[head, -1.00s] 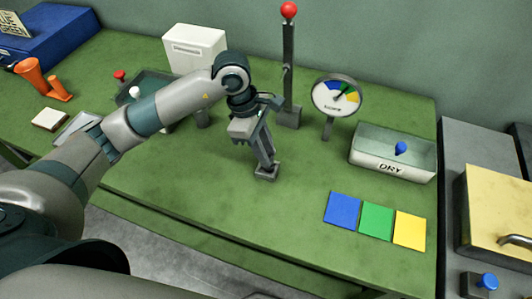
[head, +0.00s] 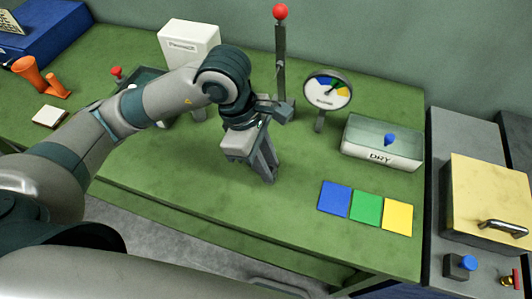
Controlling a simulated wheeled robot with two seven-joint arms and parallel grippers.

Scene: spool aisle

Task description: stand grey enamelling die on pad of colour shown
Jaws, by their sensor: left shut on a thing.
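My left gripper (head: 268,174) is in the middle of the green bench, fingers pointing down. It is shut on the grey enamelling die, which is mostly hidden behind the fingers and hard to separate from them. The blue pad (head: 334,199), green pad (head: 366,208) and yellow pad (head: 398,217) lie in a row to the right of the gripper, all bare. A round dial (head: 327,91) with blue, green and yellow sectors stands behind them. Its needle is too small to read surely. My right gripper is not in view.
A tray marked DRY (head: 381,158) with a blue-knobbed thing (head: 389,140) stands behind the pads. A post with a red ball (head: 280,12) and a white box (head: 188,42) stand behind my arm. A yellow-lidded box (head: 490,195) is at the right. The bench between gripper and pads is clear.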

